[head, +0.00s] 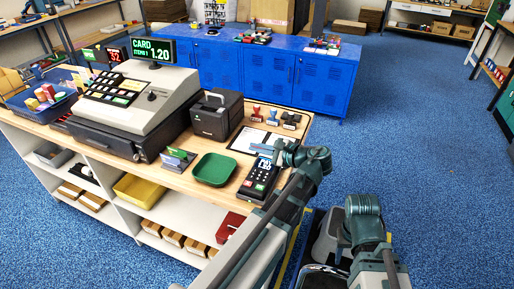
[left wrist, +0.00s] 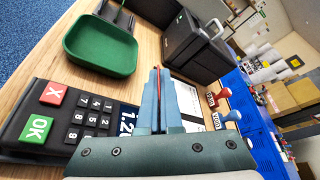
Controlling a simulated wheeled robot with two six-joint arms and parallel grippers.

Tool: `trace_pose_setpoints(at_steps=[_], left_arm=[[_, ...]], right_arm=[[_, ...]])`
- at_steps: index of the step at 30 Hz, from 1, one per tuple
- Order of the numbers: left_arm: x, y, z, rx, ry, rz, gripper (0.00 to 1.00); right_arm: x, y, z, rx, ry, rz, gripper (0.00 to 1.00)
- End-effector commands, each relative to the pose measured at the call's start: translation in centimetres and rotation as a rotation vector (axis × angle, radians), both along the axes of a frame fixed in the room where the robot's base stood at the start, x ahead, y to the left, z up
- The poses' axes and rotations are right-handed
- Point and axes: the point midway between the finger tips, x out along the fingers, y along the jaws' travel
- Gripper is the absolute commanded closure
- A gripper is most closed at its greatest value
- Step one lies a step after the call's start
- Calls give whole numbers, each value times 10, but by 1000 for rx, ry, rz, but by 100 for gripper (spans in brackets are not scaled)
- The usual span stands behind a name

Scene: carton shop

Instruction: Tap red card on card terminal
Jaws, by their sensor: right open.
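The card terminal (head: 260,180) lies at the counter's front right, dark with a lit screen. In the left wrist view the terminal (left wrist: 62,122) shows its red X and green OK keys, and its lit screen is partly hidden by my gripper. My left gripper (head: 276,152) is just above the terminal's screen end. In the left wrist view the left gripper (left wrist: 159,72) is shut on a thin red strip, the edge of the red card (left wrist: 158,88). I cannot tell whether the card touches the terminal. My right arm is at the lower right; its fingers are not visible.
A green tray (head: 213,169) and a small card stand (head: 177,159) lie left of the terminal. A black printer (head: 217,115), the register (head: 135,100) with a display reading CARD 1.20, a clipboard (head: 245,140) and several stamps (head: 272,117) stand behind. Blue floor is open at right.

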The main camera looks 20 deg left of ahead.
Motion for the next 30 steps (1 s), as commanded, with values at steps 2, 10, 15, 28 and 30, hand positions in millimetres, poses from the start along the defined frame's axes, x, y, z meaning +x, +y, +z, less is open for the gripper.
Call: trace_pose_setpoints(at_steps=[2,10,15,28,30], left_arm=[[0,0,-19,0,0,0,100],[0,0,-35,0,0,0,100],[0,0,-34,0,0,0,100],[0,0,8,0,0,0,100],[0,0,18,0,0,0,100]], right_arm=[[0,0,-19,0,0,0,50],[0,0,-35,0,0,0,50],[0,0,-34,0,0,0,50],[0,0,8,0,0,0,50],[0,0,18,0,0,0,50]])
